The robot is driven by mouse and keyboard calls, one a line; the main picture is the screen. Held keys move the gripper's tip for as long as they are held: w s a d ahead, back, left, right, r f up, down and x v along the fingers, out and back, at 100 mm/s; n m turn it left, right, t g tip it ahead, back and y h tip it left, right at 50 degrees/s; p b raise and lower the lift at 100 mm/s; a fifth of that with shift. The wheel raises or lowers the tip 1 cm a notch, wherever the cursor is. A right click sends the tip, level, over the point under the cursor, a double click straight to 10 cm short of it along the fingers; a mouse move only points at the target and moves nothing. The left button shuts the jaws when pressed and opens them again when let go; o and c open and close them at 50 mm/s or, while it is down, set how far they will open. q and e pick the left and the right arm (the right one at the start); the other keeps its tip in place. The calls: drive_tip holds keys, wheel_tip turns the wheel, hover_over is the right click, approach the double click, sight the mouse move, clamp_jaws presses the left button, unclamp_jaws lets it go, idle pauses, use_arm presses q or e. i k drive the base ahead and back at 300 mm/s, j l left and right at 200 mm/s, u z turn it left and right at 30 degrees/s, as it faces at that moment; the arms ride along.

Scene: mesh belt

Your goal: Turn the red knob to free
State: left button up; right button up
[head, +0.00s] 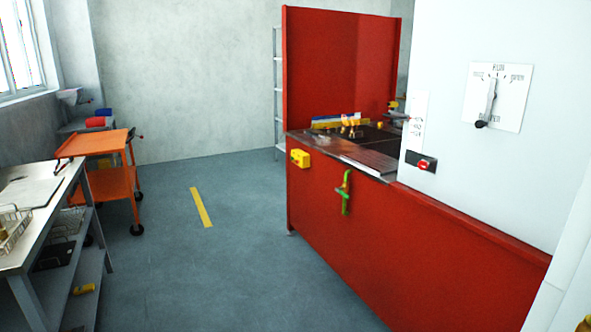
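The red knob (424,164) is small and round. It sits on a dark box (412,157) on the white machine wall, right of the belt opening. Its marks are too small to read, so I cannot tell how it is turned. Above it to the right, a white dial plate (511,112) carries a grey lever (491,98) with a dark end, pointing down from near the word RUN. A narrow white label plate (417,120) is just above the knob. Neither of my grippers shows in the head view.
A red machine housing (380,235) carries a green handle (343,192) and a yellow box (300,158). Small items lie by the dark belt (370,135). An orange cart (100,143) and a steel table (55,205) stand left. The floor between is clear, with a yellow stripe (201,207).

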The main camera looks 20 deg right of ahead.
sight(423, 165)
drive_tip(key=i+z, duration=0.15)
drive_tip(key=i, duration=0.35)
drive_tip(key=i+z, duration=0.15)
drive_tip(key=i, duration=0.4)
drive_tip(key=i+j+z, duration=0.15)
drive_tip(key=i, duration=0.35)
